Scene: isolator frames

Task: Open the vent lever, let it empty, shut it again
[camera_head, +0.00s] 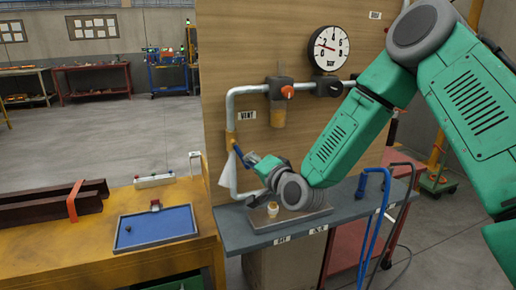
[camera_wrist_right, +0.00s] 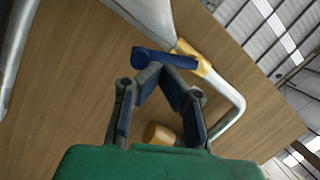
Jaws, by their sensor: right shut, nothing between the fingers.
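The vent lever (camera_head: 238,151) is a blue handle on a yellow valve body (camera_head: 231,139) in a grey pipe, below the VENT label (camera_head: 246,115). In the right wrist view the lever (camera_wrist_right: 165,59) sticks out from the yellow collar (camera_wrist_right: 197,62), crosswise to the pipe. My right gripper (camera_head: 251,158) is beside the lever; in the wrist view its fingertips (camera_wrist_right: 158,73) meet just below the handle, with nothing between them. Whether they touch it is unclear. A round gauge (camera_head: 330,48) has its needle pointing to the left side of the dial. My left gripper is out of view.
A grey shelf (camera_head: 235,232) lies beneath my right forearm. Blue hooked handles (camera_head: 386,190) stand at its right. A blue tray (camera_head: 150,230) sits on the yellow bench at left.

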